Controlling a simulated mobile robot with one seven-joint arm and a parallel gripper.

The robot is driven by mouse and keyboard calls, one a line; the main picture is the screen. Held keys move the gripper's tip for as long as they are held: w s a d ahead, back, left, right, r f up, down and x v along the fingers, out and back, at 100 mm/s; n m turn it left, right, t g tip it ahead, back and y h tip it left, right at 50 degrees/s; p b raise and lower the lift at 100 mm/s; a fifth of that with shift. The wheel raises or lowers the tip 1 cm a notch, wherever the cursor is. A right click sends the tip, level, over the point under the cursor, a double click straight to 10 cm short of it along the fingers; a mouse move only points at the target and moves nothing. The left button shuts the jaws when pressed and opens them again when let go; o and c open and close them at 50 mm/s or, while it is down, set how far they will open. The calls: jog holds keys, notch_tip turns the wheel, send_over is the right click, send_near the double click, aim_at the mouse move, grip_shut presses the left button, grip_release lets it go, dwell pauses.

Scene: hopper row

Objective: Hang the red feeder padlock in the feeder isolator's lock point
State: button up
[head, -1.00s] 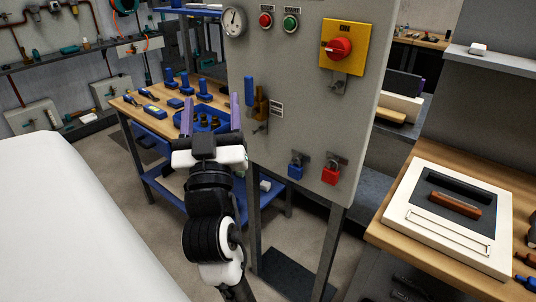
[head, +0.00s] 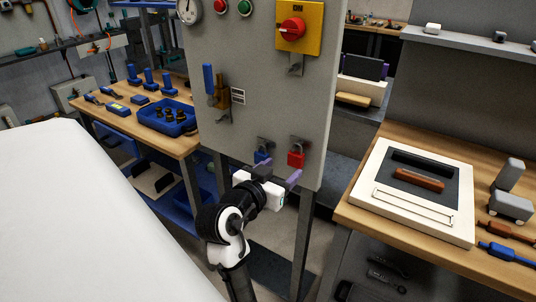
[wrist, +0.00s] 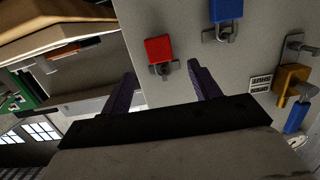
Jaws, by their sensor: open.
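The red padlock (head: 296,158) hangs on a small metal bracket low on the grey panel (head: 262,105). A blue padlock (head: 262,157) hangs just left of it. My gripper (head: 272,173) is open and empty, just below the padlocks. In the wrist view, the red padlock (wrist: 158,49) lies ahead, between the lines of the open fingers and apart from them. A red rotary handle (head: 291,29) sits on a yellow plate (head: 313,22) high on the panel, with a metal lock tab (head: 296,64) below. A blue lever (head: 208,78) with a brass body is at left. I cannot tell which is the feeder isolator.
A wooden bench (head: 412,150) on the right holds a cream tray (head: 367,190) and several tools. A bench at left carries a blue bin (head: 166,131). A white surface (head: 60,210) fills the lower left. Panel legs stand near my arm.

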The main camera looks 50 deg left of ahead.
aim_at(294, 158)
jog(key=p+x, duration=0.1)
jog(key=x, duration=0.6)
jog(key=shift+c, duration=0.4)
jog(key=shift+r, duration=0.1)
jog(key=c, duration=1.1)
jog(key=shift+r+p, duration=0.5)
jog(key=shift+r, duration=0.1)
jog(key=shift+s, duration=0.2)
jog(key=shift+v, duration=1.15)
jog(key=shift+s+f, duration=0.2)
jog(key=shift+v, duration=1.05)
